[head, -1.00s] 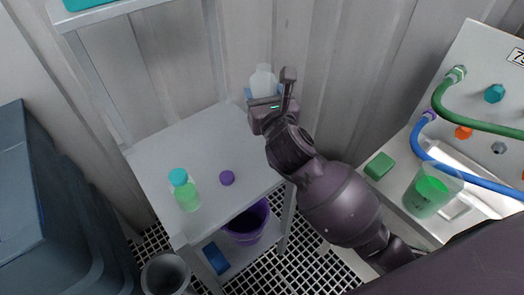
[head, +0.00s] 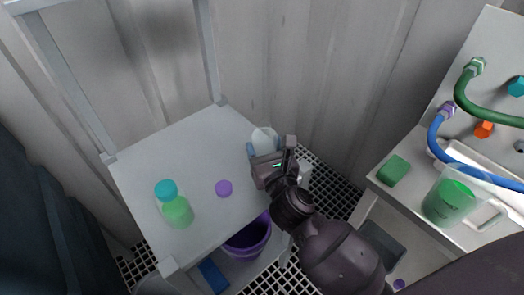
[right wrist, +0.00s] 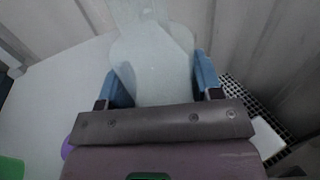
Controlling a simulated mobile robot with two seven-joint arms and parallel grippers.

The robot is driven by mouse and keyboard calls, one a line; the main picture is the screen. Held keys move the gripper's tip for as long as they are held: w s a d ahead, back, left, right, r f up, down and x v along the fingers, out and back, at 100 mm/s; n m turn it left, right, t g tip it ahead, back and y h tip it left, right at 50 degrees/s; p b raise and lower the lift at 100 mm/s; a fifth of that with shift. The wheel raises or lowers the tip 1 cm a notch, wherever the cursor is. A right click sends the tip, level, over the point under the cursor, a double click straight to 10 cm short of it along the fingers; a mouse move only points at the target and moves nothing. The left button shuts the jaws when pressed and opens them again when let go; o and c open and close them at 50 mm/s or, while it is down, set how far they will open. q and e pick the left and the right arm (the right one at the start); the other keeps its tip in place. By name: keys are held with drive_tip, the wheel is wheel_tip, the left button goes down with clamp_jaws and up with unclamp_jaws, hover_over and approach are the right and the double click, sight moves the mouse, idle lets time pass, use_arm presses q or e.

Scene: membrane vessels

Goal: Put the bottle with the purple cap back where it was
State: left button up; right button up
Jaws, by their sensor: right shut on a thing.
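A translucent whitish bottle (head: 264,138) is in my right gripper (head: 267,153), at the right edge of the grey shelf top (head: 185,145). In the right wrist view the bottle (right wrist: 150,65) stands between the two blue fingertips of the gripper (right wrist: 160,88), its narrower neck towards the top of the picture. I see no cap on it. I cannot tell whether its base touches the shelf. A purple cap (head: 223,188) lies loose on the shelf top, left of the gripper. My left gripper is not in view.
A bottle of green liquid with a teal cap (head: 172,203) stands on the shelf's front left. A purple bucket (head: 248,238) is below. At right are a green block (head: 393,170) and a green-filled beaker (head: 450,200).

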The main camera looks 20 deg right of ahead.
drive_tip(key=shift+f, duration=0.75)
drive_tip(key=shift+r, duration=0.15)
drive_tip(key=shift+f, duration=0.25)
drive_tip(key=o, duration=1.1)
drive_tip(key=shift+r, duration=0.1)
drive_tip(key=shift+r, duration=0.15)
drive_tip(key=s, duration=1.2)
drive_tip(key=shift+a, duration=0.25)
